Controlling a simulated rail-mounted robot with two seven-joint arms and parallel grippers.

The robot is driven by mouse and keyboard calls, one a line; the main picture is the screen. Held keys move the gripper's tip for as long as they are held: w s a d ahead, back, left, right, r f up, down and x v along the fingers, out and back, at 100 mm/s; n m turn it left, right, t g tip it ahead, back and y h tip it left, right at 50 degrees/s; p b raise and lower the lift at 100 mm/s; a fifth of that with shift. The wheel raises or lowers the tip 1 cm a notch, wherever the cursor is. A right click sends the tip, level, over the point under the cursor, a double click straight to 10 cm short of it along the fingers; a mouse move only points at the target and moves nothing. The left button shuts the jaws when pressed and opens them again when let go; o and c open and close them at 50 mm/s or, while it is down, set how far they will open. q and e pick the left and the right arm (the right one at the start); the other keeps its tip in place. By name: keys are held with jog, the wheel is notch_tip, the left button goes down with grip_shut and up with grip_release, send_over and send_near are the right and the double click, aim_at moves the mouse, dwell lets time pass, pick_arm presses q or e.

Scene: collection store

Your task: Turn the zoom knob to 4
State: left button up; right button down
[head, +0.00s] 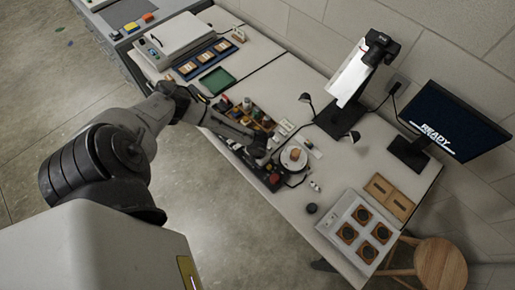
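My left arm reaches in from the left over the workbench. Its gripper (263,160) is low over the bench, close to a dark control box (272,180) with a red button. The fingers are too small and dark to tell whether they are open or shut. A small dark round knob-like piece (311,208) sits on the bench to the right of the box; I cannot tell whether it is the zoom knob. No zoom marking or number is readable. A camera (380,40) sits atop a stand with a white panel. My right gripper is not in view.
A white round plate (293,157) with a small item lies beside the gripper. A crowded parts tray (247,115) lies behind it. A monitor (452,123) reads "READY". A white board with dark discs (358,233) lies front right, near a wooden stool (440,265).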

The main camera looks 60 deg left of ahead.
pick_arm(q)
jog(key=shift+m, duration=0.3)
jog(key=o, duration=0.9)
jog(key=shift+r, duration=0.1)
notch_tip(320, 180, up, 14)
jog(key=shift+f+p, duration=0.15)
jog(key=shift+p, duration=0.2)
dwell(0.7)
